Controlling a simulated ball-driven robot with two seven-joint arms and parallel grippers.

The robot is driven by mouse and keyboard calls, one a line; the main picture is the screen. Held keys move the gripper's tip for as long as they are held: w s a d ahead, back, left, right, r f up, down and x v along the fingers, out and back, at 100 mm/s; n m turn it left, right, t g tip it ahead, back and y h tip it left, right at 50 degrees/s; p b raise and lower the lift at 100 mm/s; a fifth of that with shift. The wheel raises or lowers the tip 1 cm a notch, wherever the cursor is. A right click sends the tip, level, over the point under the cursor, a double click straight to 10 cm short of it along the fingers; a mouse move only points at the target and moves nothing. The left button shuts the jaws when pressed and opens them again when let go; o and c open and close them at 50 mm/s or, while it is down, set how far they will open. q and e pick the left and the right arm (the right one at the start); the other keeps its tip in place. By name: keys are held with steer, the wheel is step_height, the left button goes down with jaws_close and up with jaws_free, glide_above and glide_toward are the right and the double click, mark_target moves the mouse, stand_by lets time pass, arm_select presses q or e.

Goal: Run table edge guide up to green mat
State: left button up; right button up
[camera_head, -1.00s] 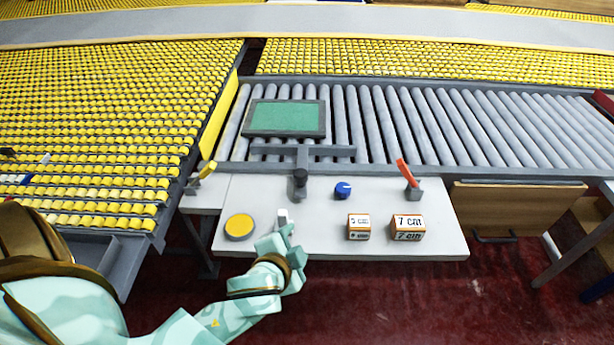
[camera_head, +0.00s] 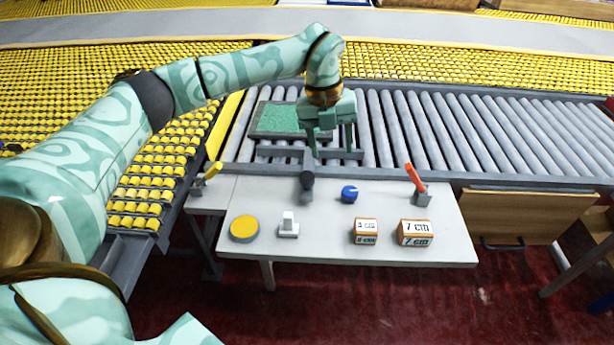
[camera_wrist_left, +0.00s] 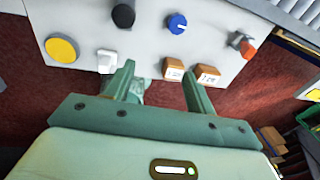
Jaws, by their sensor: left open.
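The green mat (camera_head: 278,118) lies in a dark grey frame on the rollers in the head view, its right end partly behind my left gripper. The grey edge guide (camera_head: 268,153) is a bar across the rollers just in front of the mat's frame, with a small gap between them. Its stem runs toward a black knob (camera_head: 306,181) at the table's back edge; the knob also shows in the left wrist view (camera_wrist_left: 123,15). My left gripper (camera_head: 331,153) is open, fingers down, around the guide's right end in the picture; contact cannot be told. My right gripper is out of view.
The white table (camera_head: 330,250) carries a yellow disc (camera_head: 244,228), a white switch (camera_head: 288,227), a blue knob (camera_head: 349,193), two labelled blocks (camera_head: 415,233), a yellow lever (camera_head: 210,173) and a red lever (camera_head: 416,180). Bare rollers (camera_head: 450,130) extend to the right.

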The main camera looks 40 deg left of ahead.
mark_target(307, 175)
arm_select(q)
steer(key=a+r+n+y, duration=0.2)
steer(key=a+r+n, duration=0.1)
steer(key=a, duration=0.3)
step_height(307, 175, down, 16)
steer(key=b, duration=0.5)
steer(key=shift+s, duration=0.1)
steer(key=shift+m, duration=0.3)
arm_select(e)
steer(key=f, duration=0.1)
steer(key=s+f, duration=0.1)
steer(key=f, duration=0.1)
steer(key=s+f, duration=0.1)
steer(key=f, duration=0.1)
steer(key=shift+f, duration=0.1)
